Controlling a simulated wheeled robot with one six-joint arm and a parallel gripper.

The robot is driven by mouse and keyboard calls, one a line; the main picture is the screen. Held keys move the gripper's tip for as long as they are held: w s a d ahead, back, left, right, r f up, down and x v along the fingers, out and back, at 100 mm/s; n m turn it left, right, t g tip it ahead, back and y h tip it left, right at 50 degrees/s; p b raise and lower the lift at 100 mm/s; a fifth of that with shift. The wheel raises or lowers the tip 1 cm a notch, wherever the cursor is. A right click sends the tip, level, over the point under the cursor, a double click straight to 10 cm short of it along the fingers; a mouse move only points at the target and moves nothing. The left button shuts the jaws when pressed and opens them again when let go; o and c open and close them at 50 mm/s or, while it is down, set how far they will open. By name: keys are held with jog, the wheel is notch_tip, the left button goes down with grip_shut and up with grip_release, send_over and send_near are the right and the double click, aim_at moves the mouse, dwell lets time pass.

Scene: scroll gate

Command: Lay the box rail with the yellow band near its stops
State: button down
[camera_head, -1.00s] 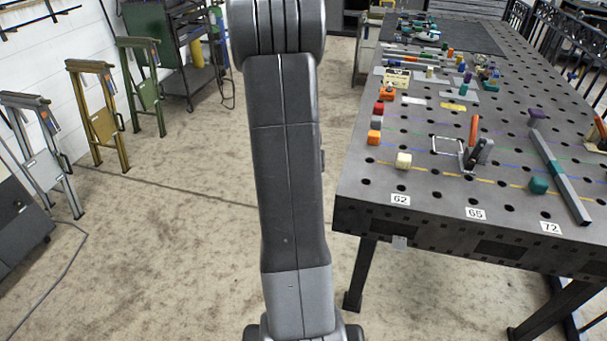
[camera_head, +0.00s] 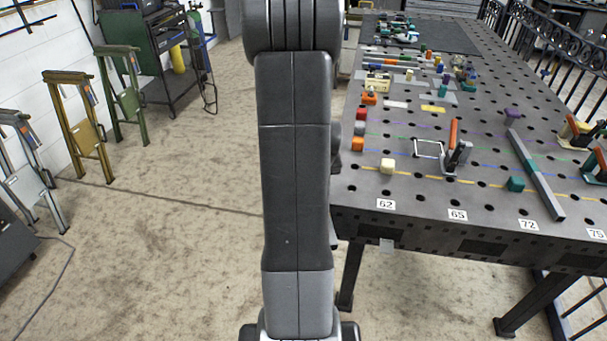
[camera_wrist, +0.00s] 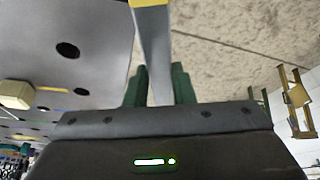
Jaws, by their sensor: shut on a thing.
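In the wrist view, my gripper (camera_wrist: 158,88) is shut on a grey rail (camera_wrist: 156,55). A yellow band (camera_wrist: 150,3) crosses the rail at the top edge of the picture; the rail's far end is cut off. The green fingers are on both sides of the rail. In the head view, my arm hides the gripper and the held rail. On the table (camera_head: 400,222) are a cream block (camera_head: 387,166), an orange block (camera_head: 358,145) and a teal block (camera_head: 516,184). I cannot tell which blocks are this rail's stops.
Another grey rail (camera_head: 538,175) lies on the table by the teal block and a purple block (camera_head: 512,114). An orange-handled clamp (camera_head: 455,145) stands left of it. Trestle stands (camera_head: 75,115) are along the left wall. The floor between is clear.

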jog(key=s+d, duration=0.1)
jog(key=d, duration=0.1)
jog(key=s+d+n, duration=0.1)
jog(key=d, duration=0.1)
jog(key=s+d+n, duration=0.1)
jog(key=s+d, duration=0.1)
jog(key=shift+r+y, duration=0.3)
jog(key=shift+y, duration=0.1)
jog(key=s+d+r+n+g+y, duration=0.1)
jog(key=s+d+r+n, duration=0.1)
jog(key=s+d+n, duration=0.2)
jog(key=s+d+r+n+g+y, duration=0.2)
jog(key=s+d+n, duration=0.3)
jog(key=s, duration=0.8)
jog(key=n, duration=0.2)
jog(key=shift+s+r+n+g, duration=0.15)
jog(key=shift+r+n+g, duration=0.15)
jog(key=shift+r+n, duration=0.1)
